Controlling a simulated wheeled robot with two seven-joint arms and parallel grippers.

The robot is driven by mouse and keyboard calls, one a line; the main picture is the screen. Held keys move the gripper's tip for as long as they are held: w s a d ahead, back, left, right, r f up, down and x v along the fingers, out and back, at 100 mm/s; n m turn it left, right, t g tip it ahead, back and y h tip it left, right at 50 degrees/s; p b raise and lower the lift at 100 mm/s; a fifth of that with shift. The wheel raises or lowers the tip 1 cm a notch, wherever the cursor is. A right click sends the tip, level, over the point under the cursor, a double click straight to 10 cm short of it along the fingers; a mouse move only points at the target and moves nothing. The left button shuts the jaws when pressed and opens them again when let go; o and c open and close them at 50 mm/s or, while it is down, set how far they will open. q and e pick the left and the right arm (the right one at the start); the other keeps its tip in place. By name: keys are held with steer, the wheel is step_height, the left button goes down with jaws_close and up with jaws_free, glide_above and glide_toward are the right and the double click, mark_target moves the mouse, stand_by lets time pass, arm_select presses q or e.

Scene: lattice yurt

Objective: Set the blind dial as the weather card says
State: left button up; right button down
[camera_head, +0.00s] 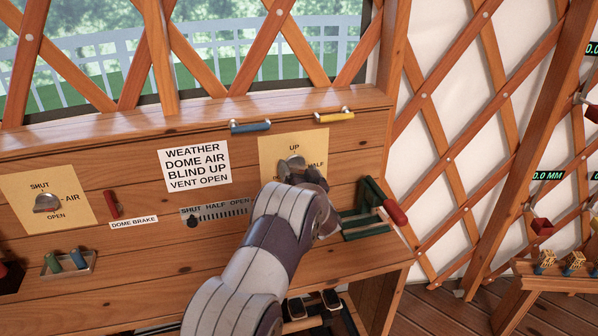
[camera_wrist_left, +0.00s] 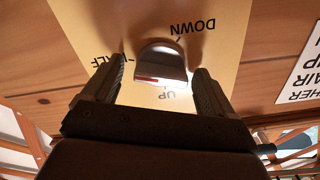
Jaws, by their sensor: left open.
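The weather card (camera_head: 195,167) reads DOME AIR, BLIND UP, VENT OPEN. The blind dial (camera_head: 291,166) is a grey knob on a yellow plate (camera_head: 267,150), where UP and HALF show in the head view. In the wrist view the dial (camera_wrist_left: 161,62) has a red line on its face, and DOWN, HALF and UP show upside down around it. I cannot tell for sure which label it points to. My left gripper (camera_head: 312,180) is at the dial. Its open fingers (camera_wrist_left: 160,70) stand either side of the knob, with small gaps. My right gripper is not in view.
Left of the card are the SHUT/AIR/OPEN dial (camera_head: 47,202) and the red dome brake handle (camera_head: 111,204). A slider (camera_head: 193,220) sits below the card. Blue (camera_head: 250,127) and yellow (camera_head: 334,116) handles are above. A green bracket (camera_head: 364,215) with a red handle stands right of my gripper.

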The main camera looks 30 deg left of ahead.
arm_select(q)
steer(key=shift+c, duration=0.3)
steer(key=c, duration=1)
